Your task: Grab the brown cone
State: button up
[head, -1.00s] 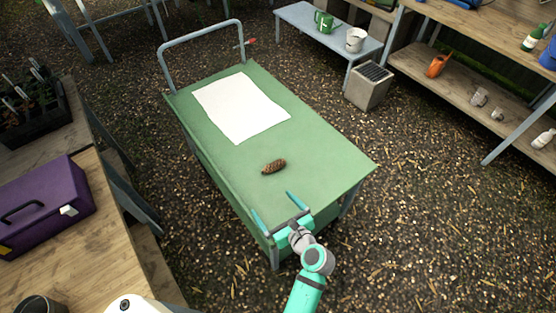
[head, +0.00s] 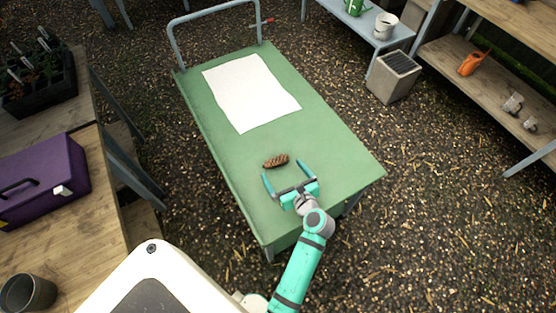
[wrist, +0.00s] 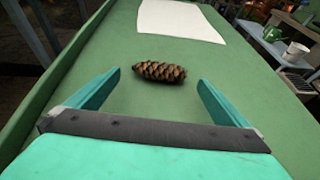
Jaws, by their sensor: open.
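The brown cone (head: 276,161) lies on its side on the green cart top (head: 232,163), in front of a white sheet. In the wrist view the cone (wrist: 159,71) lies crosswise just beyond the fingertips, near the middle of the gap. My gripper (head: 283,169) is open and empty, with its teal fingers low over the cart top and pointing at the cone. In the wrist view my gripper (wrist: 159,76) has its fingers wide apart. They look clear of the cone.
A white sheet (head: 250,92) lies flat on the cart beyond the cone. The cart's grey handle (head: 215,12) rises at the far end. A purple case (head: 40,180) stands on the wooden bench at left. The cart top around the cone is clear.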

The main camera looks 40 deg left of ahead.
aim_at(278, 164)
jog(key=shift+x, duration=2.9)
jog(key=shift+f, duration=0.1)
jog(key=shift+c, duration=0.3)
jog(key=c, duration=0.8)
